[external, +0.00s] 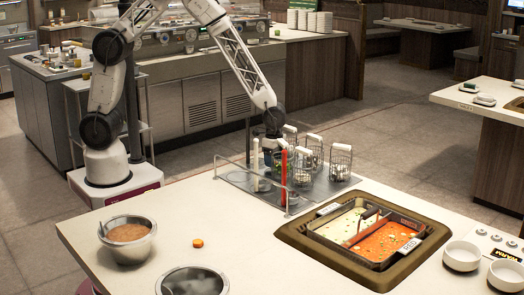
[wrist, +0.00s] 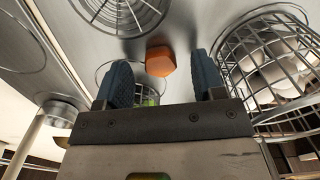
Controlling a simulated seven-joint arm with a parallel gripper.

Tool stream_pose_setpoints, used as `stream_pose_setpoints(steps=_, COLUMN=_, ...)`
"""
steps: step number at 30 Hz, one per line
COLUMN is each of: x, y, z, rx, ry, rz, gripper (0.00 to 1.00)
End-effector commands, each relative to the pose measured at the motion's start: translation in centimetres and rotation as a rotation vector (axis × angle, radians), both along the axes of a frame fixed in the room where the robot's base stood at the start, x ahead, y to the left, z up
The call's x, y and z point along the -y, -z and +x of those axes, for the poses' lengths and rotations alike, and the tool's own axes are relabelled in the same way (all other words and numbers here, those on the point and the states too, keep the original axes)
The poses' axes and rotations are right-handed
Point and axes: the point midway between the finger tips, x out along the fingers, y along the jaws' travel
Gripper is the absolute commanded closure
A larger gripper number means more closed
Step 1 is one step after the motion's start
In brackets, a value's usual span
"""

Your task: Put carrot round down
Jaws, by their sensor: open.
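In the external view an orange carrot round (external: 197,243) lies flat on the pale counter, well to the left of the tray. My gripper (external: 273,146) points down over the metal tray with wire baskets; its fingertips are hard to make out there. In the wrist view my gripper (wrist: 160,84) has its two blue fingers spread apart. An orange piece (wrist: 160,61) like a carrot round shows just beyond and between the fingertips, with gaps on both sides. I cannot tell whether it rests on the tray.
Several wire baskets (external: 341,160) stand on the tray beside my gripper, with a red upright handle (external: 284,178) close by. A two-well sauce pot (external: 384,265) is sunk in the counter. A steel bowl (external: 128,240) stands left and white bowls (external: 462,256) right.

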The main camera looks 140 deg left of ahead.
Motion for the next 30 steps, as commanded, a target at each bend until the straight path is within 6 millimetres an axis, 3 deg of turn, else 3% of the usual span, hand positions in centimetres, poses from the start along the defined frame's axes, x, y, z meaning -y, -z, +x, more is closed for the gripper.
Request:
stream_pose_setpoints(steps=20, x=0.02, y=0.64, z=0.00, rx=0.000, ry=0.000, rz=0.000, gripper=0.37)
stream_pose_setpoints(steps=30, x=0.01, y=0.63, z=-0.01, rx=0.000, ry=0.000, rz=0.000, gripper=0.88)
